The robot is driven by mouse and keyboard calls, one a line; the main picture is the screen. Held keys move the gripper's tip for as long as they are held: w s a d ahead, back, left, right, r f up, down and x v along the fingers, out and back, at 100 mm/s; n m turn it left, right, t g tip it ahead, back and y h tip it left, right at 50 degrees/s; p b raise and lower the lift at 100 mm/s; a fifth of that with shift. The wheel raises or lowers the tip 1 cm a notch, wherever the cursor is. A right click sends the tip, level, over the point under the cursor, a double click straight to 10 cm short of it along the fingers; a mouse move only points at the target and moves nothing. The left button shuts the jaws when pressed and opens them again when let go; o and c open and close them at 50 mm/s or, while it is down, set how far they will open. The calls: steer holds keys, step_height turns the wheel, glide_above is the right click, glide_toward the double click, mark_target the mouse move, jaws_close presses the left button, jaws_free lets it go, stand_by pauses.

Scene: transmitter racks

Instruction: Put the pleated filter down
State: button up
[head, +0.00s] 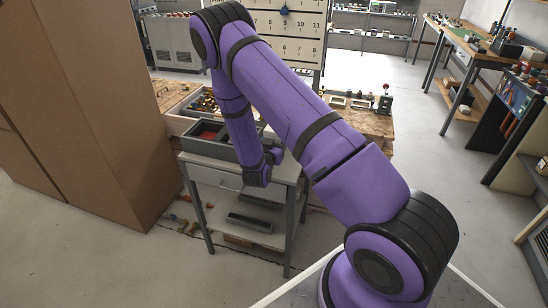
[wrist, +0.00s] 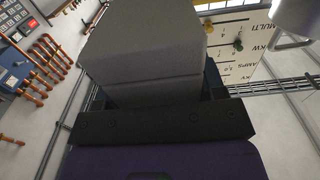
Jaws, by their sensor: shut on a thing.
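My gripper (wrist: 152,95) is shut in the wrist view, behind a dark bolted bar above a purple link. A large, smooth, pale grey block (wrist: 145,55) fills the space in front of the bar; I take it to be the pleated filter, though no pleats show. In the head view my purple arm reaches over to a grey trolley (head: 203,175), and its wrist end is low at the trolley's right edge. The arm hides the filter and the fingertips there.
A dark grey tray (head: 213,143) with a red bottom lies on the trolley's top. A bin of small parts (head: 204,103) stands behind it. A wooden bench (head: 362,121) carries several small items. A tall brown cabinet (head: 105,110) stands close on the left. Open floor (head: 440,180) lies to the right.

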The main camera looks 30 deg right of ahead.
steer(key=shift+f, duration=4.05)
steer(key=shift+f, duration=0.1)
steer(key=o, duration=1)
